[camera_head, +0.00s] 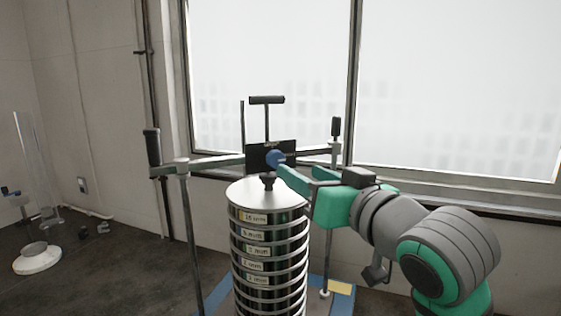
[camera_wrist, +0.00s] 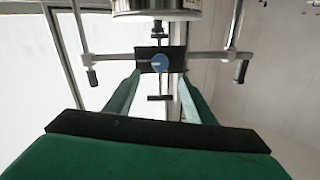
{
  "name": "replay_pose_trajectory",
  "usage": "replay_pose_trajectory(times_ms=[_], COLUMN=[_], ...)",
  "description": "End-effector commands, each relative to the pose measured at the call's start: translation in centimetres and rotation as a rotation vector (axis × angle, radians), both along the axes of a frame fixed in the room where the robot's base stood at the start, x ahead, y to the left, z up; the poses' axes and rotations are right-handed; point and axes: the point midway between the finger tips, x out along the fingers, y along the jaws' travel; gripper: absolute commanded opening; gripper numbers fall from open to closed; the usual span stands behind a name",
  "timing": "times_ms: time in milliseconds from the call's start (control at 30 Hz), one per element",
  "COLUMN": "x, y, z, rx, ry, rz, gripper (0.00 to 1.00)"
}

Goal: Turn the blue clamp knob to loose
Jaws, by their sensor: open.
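The blue clamp knob (camera_head: 274,158) is a round blue disc at the middle of the shaker's crossbar, against a dark plate (camera_head: 256,157). In the wrist view the knob (camera_wrist: 160,63) lies ahead, between my two green fingers. My gripper (camera_wrist: 158,80) is open, with a finger on each side and gaps to the knob. In the head view my gripper (camera_head: 284,172) reaches in from the right, close beside the knob. Contact between a finger and the knob cannot be told there. The stack of labelled metal sieves (camera_head: 268,250) stands below the crossbar.
The crossbar (camera_head: 215,161) spans two upright rods with black handles (camera_head: 152,147). A black T-handle (camera_head: 266,100) rises above the dark plate. A window (camera_head: 270,60) is behind. A clear tube on a white base (camera_head: 38,258) stands at the far left.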

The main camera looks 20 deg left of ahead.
Motion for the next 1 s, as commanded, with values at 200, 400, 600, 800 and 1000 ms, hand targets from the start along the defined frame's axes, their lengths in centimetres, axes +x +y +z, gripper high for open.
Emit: replay_pose_trajectory(times_ms=[200, 400, 600, 800, 1000], x=[2.5, 4.9, 6.5, 7.0, 7.0], y=[2.5, 5.1, 6.6, 7.3, 7.4], z=[-0.1, -0.1, -0.1, -0.1, -0.1], rx=[-0.001, 0.000, 0.000, 0.000, 0.001], ry=[0.003, 0.003, 0.001, 0.000, 0.000], rz=[0.001, 0.002, 0.001, 0.003, 0.004], gripper=[0.49, 0.49, 0.49, 0.49, 0.49])
